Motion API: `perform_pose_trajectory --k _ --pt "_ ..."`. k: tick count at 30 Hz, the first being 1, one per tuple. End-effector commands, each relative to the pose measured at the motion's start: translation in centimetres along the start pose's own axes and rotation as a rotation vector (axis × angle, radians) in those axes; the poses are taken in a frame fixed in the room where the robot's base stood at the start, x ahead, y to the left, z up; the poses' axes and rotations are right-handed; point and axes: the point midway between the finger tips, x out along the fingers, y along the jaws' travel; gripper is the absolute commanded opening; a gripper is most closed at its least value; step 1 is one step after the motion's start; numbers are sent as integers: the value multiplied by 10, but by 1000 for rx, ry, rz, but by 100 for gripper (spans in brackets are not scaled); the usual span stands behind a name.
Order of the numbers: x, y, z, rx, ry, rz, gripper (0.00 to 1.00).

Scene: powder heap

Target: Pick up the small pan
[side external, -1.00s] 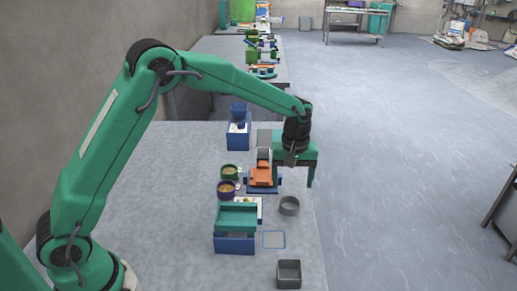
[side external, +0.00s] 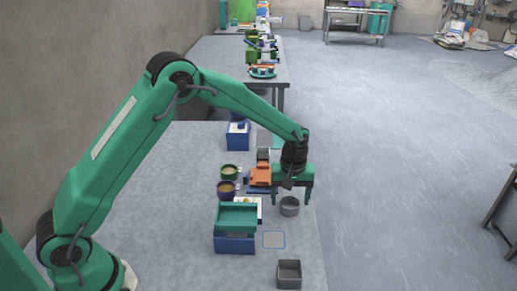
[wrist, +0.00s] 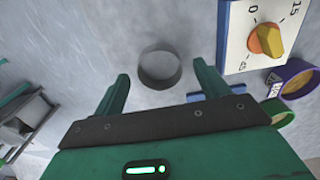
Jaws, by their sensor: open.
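The small pan (side external: 289,208) looks like a round, dark grey, open dish standing upright on the grey table near its right edge. In the wrist view the pan (wrist: 160,70) shows as a grey ring with an empty-looking inside. My gripper (side external: 292,199) points down over the pan with its fingers spread. In the wrist view the gripper (wrist: 163,82) has one green finger to each side of the pan, with nothing between the pads. The pan appears to lie a little beyond the fingertips; I cannot tell the exact height gap.
A white dial box (wrist: 262,35) with a yellow knob is close to the right finger. A purple cup (side external: 227,189) and a green cup (side external: 230,172) stand left. A teal tray (side external: 236,218), an orange object (side external: 260,175) and a square grey container (side external: 289,273) are nearby. A blue-outlined square (side external: 274,240) is empty.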

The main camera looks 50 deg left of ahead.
Motion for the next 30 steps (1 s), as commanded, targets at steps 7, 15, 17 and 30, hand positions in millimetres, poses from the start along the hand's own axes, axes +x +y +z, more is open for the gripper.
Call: perform_pose_trajectory --k 7,15,17,30 --pt "8 0 0 0 1 1 75" --pt "8 0 0 0 1 1 75" --pt "8 0 0 0 1 1 75" --pt "8 0 0 0 1 1 28"
